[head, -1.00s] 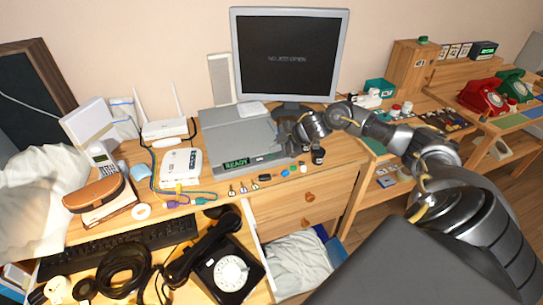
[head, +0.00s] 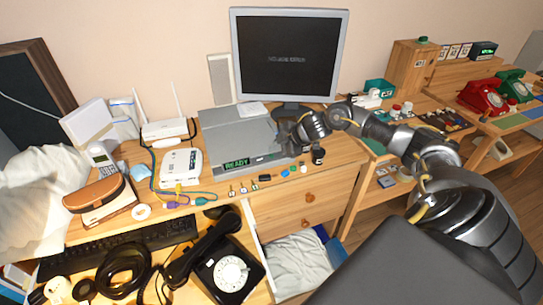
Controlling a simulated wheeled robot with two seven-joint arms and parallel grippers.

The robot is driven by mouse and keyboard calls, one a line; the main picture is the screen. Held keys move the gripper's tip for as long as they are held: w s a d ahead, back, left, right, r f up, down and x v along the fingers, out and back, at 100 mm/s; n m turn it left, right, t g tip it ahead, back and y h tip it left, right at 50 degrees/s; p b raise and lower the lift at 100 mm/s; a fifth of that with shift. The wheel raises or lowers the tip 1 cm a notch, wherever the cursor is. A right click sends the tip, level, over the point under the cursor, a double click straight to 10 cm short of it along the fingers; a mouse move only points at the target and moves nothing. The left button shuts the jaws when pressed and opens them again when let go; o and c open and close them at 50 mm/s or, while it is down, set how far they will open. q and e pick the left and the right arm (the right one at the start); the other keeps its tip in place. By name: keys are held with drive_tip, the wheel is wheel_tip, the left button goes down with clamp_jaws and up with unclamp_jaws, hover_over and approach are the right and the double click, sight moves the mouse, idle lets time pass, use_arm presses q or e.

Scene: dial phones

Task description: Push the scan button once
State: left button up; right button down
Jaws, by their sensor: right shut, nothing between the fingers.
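The grey flatbed scanner (head: 232,135) lies on the desk below the monitor, its lid closed. A green display on its front edge (head: 237,163) reads READY. My right gripper (head: 289,152) is shut and empty at the scanner's front right corner. The gripper and wrist cover that corner, so I cannot see the scan button or tell whether the fingertips touch it. My left gripper is not in view.
The monitor (head: 289,55) stands behind the scanner. Small items lie in front of it, including a blue one (head: 285,172). A drawer (head: 297,262) stands open below. A black dial phone (head: 230,270) and keyboard (head: 120,245) fill the front left.

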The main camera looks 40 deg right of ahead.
sight(275, 158)
idle(0.6)
drive_tip(key=shift+f, duration=0.4)
drive_tip(key=shift+f, duration=0.4)
idle(0.7)
drive_tip(key=shift+r, duration=0.1)
drive_tip(key=shift+r+p, duration=0.7)
drive_tip(key=shift+p, duration=0.05)
wheel_tip(275, 158, up, 5)
drive_tip(key=p, duration=0.5)
